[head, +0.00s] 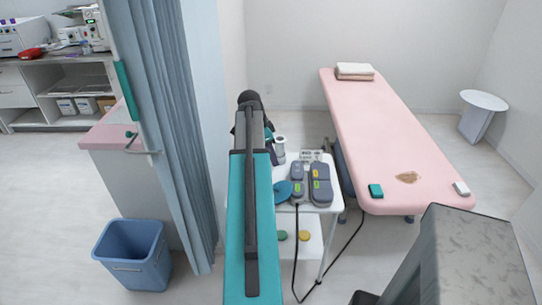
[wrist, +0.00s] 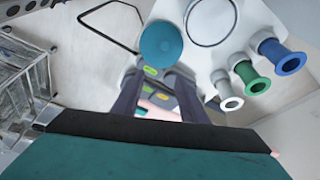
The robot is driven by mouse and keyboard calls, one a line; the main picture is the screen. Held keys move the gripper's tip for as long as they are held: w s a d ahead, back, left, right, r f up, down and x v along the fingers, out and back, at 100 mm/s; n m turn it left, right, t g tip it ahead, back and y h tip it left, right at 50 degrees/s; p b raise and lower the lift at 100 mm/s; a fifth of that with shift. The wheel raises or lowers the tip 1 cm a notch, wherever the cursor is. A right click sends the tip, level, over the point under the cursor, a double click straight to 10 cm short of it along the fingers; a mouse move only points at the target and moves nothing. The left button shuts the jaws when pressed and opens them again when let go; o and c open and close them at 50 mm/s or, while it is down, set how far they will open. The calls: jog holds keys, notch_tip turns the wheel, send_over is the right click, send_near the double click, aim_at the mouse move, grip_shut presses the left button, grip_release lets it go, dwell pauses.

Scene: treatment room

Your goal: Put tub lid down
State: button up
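A round teal-blue lid (head: 283,190) shows at the left side of the white trolley top (head: 328,207), beside the grey device. In the wrist view the lid (wrist: 161,43) appears just beyond my fingertips. My gripper (wrist: 157,76) has its two dark fingers spread apart, with nothing seen held between them. The grey device with green and yellow labels shows behind that gap. In the head view my arm hides most of the gripper over the trolley. I cannot tell what lies under the lid.
Grey devices (head: 319,185) fill the middle of the trolley top. White, green and blue spool-like pieces (wrist: 256,79) stand along one edge. Green and yellow discs (head: 304,235) lie on the lower shelf. A pink treatment bed (head: 390,140) is right; a blue bin (head: 133,252) and curtain are left.

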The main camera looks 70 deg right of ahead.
dwell(0.3)
jog(key=w+a+f+n+y, duration=0.1)
jog(key=w+a+f+n, duration=0.4)
jog(key=w+a+f, duration=0.45)
jog(key=w+a+f+n+y, duration=0.1)
jog(key=w+a+f+n, duration=0.5)
jog(key=a+f, duration=0.6)
jog(key=a+f+n, duration=0.2)
jog(key=a+f, duration=0.2)
jog(key=a, duration=0.3)
jog(key=w+a+f+n, duration=0.1)
jog(key=a+f+n, duration=0.15)
jog(key=a, duration=0.35)
jog(key=a+f+n, duration=0.1)
jog(key=a+f, duration=0.3)
jog(key=a, duration=0.3)
jog(key=s+a+f+n+g, duration=0.1)
jog(key=s+a+f+n, duration=0.2)
jog(key=a, duration=0.4)
jog(key=s+a+f+n+g, duration=0.1)
jog(key=s+a+f+n, duration=0.3)
jog(key=s+a, duration=0.3)
jog(key=s+a+f+n+g, duration=0.1)
jog(key=s+a+f+n, duration=0.3)
jog(key=a, duration=0.4)
jog(key=shift+s+a+f, duration=0.35)
jog(key=shift+s+f, duration=0.05)
jog(key=shift+s, duration=0.45)
